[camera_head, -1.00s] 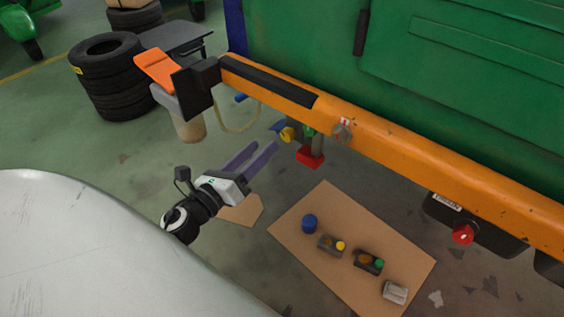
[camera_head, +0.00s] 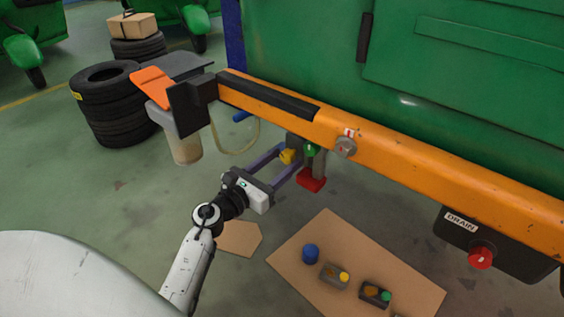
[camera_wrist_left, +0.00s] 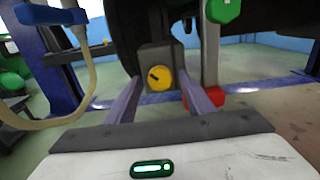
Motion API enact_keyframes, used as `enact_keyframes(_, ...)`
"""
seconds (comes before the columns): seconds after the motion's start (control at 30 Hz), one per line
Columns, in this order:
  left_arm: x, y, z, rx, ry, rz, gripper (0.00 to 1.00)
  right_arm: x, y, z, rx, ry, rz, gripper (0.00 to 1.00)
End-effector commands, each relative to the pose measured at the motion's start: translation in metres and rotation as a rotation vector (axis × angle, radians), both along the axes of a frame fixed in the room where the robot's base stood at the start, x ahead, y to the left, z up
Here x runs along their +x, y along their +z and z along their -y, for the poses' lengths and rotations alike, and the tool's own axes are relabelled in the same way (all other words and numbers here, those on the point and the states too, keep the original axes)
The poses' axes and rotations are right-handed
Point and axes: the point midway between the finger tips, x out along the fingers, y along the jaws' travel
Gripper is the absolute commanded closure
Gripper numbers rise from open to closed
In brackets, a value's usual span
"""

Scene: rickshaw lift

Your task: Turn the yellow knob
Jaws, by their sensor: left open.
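The yellow knob (camera_head: 287,156) is on a dark grey block under the orange beam. In the left wrist view the knob (camera_wrist_left: 160,77) is round, with a dark slanted mark, and faces me. My left gripper (camera_head: 293,157) is open, its two purple fingers reaching toward the knob. In the left wrist view the gripper (camera_wrist_left: 160,83) has one finger on each side of the knob. I cannot tell whether either finger touches it. My right gripper is not in view.
A green knob (camera_head: 310,150) and a red block (camera_head: 311,183) are close right of the yellow knob. The orange beam (camera_head: 420,170) runs above. A hose (camera_head: 257,138) hangs at left. A cardboard sheet (camera_head: 300,245) with small parts lies on the floor.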

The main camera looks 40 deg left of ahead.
Motion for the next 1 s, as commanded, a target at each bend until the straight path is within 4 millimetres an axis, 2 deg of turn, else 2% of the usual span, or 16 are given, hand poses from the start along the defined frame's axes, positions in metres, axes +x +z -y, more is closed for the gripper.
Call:
enact_keyframes(0.33,0.0048,0.0000,0.0008,-0.001,-0.001,0.000,0.52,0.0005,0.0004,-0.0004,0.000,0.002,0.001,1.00)
enact_keyframes(0.5,0.0046,-0.0001,0.0007,-0.001,0.000,0.000,0.81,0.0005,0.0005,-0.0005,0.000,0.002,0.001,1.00)
enact_keyframes(0.6,0.0046,0.0000,0.0007,-0.001,0.000,0.000,0.93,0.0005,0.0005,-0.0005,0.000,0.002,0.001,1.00)
enact_keyframes(1.0,0.0043,0.0013,0.0006,-0.089,-0.002,-0.009,0.93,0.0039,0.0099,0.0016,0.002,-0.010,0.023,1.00)
